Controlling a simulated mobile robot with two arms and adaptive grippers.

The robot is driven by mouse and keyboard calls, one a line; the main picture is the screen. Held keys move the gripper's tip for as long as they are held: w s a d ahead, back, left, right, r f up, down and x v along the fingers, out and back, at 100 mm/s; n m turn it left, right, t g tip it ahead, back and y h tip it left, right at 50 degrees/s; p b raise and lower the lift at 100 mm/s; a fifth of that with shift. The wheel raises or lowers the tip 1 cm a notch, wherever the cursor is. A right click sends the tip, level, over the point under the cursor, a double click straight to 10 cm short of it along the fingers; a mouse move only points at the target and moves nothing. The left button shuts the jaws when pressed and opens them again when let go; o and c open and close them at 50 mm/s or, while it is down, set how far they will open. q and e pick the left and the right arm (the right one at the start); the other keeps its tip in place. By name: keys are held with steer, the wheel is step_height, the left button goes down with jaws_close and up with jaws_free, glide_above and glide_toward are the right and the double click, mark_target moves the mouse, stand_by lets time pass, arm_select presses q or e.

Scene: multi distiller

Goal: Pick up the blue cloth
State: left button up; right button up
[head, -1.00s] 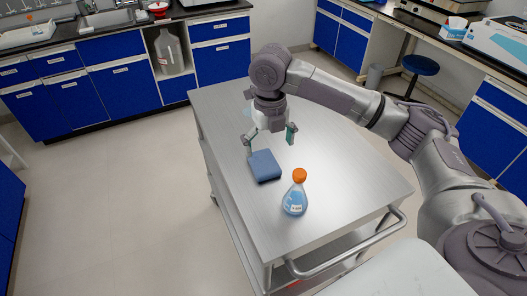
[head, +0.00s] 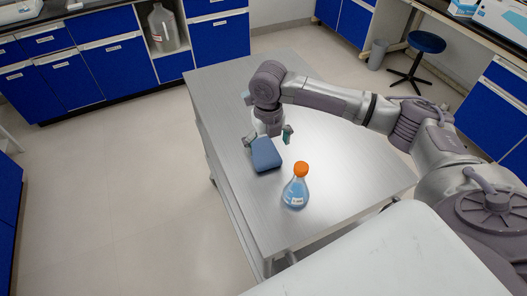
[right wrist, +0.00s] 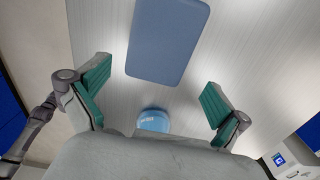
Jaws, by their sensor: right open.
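The blue cloth (head: 265,155) lies as a flat, folded rectangular block on the metal table. In the right wrist view the cloth (right wrist: 168,40) is at the top centre, beyond the fingertips and partly cut by the frame edge. My right gripper (head: 268,136) hangs over the table, just behind the cloth in the head view. Its two green-padded fingers are spread wide, with nothing between them. In the right wrist view the gripper (right wrist: 155,95) appears apart from the cloth. My left gripper is not in view.
An orange-capped flask of blue liquid (head: 296,187) stands close to the cloth, towards the front right. A blue rounded object (right wrist: 152,120) shows partly hidden behind my gripper's body. The table's (head: 355,180) right part is clear. A stool (head: 420,55) and blue cabinets stand beyond.

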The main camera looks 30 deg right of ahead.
mark_target(266, 156)
steer(key=f, duration=0.2)
steer(key=f+p, duration=0.1)
steer(key=f, duration=0.1)
steer(key=shift+a+f, duration=0.2)
steer(key=shift+f, duration=0.05)
steer(key=shift+c, duration=0.2)
steer(key=c, duration=0.9)
steer(key=shift+o, duration=0.2)
steer(key=shift+r, duration=0.1)
